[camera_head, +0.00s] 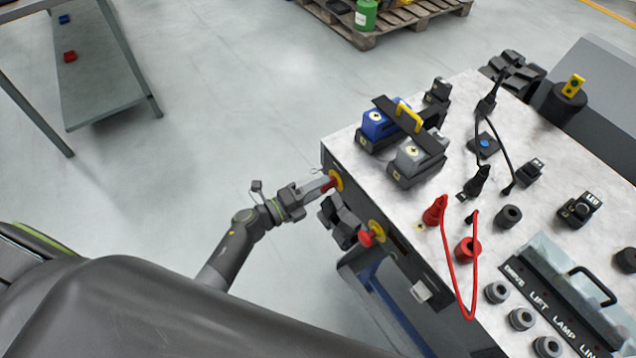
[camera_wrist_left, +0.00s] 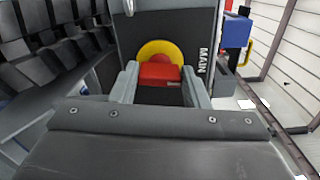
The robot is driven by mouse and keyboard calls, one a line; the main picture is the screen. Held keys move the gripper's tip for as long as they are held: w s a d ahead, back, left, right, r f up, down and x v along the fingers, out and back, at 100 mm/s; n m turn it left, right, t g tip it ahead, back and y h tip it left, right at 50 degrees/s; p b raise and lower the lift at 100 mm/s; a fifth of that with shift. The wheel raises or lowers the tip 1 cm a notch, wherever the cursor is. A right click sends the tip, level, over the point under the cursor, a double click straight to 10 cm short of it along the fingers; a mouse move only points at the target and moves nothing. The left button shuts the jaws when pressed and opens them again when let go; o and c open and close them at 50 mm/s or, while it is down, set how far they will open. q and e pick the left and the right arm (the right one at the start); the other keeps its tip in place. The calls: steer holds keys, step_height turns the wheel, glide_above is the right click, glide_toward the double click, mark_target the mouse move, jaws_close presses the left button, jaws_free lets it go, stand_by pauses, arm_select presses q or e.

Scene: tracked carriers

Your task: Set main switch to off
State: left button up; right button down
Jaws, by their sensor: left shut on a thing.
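The main switch is a red handle (camera_wrist_left: 159,73) on a round yellow plate (camera_wrist_left: 160,50), with the word MAIN printed beside it on the dark panel. In the head view its yellow plate (camera_head: 337,180) is on the side of the carrier, near the top left corner. My left gripper (camera_head: 322,187) reaches it from the left and is shut on the red handle. In the left wrist view the fingers of my left gripper (camera_wrist_left: 160,88) are on either side of the handle, which lies crosswise between them. My right gripper is not in view.
A red knob on a yellow plate (camera_head: 376,230) sits on the same panel to the right. The carrier's top (camera_head: 460,130) bears blue and grey batteries, red and black cables and a labelled panel. A table (camera_head: 95,80) and pallet (camera_head: 400,22) stand behind.

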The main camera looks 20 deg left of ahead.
arm_select(q)
steer(key=shift+w+n+p, duration=0.1)
steer(key=shift+n+p, duration=0.25)
steer(key=shift+n, duration=0.45)
steer(key=o, duration=1)
steer(key=shift+a+f, duration=0.1)
steer(key=shift+b+v, duration=1.25)
steer(key=shift+v, duration=7.4)
